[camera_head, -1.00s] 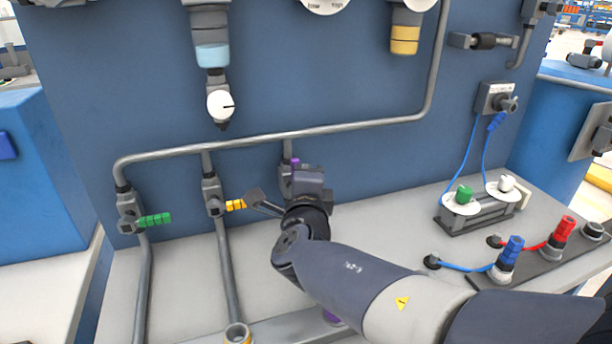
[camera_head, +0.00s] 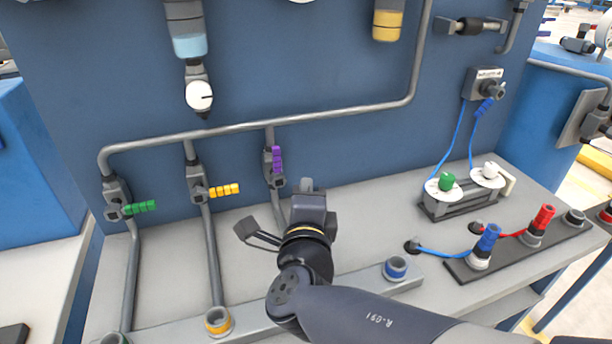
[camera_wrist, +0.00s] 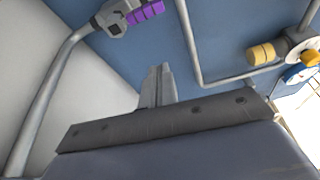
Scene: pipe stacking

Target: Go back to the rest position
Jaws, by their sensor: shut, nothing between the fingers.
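My gripper (camera_wrist: 158,86) is shut and empty in the wrist view, its fingers together. In the head view my gripper (camera_head: 306,186) stands above the grey bench, in front of the blue panel, below and to the right of the purple valve handle (camera_head: 277,159). It is apart from the handle. The purple handle also shows at the top left of the wrist view (camera_wrist: 146,11). To its left are the yellow valve handle (camera_head: 224,190), sticking out sideways, and the green valve handle (camera_head: 140,207), also sideways. The purple handle is upright, along its pipe.
A pipe (camera_head: 270,126) runs along the blue panel (camera_head: 330,60). On the bench, a blue-ringed socket (camera_head: 396,267) and a yellow-ringed socket (camera_head: 218,320) stand on a grey rail. Blue (camera_head: 487,238) and red (camera_head: 543,217) plugs with cables are at the right.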

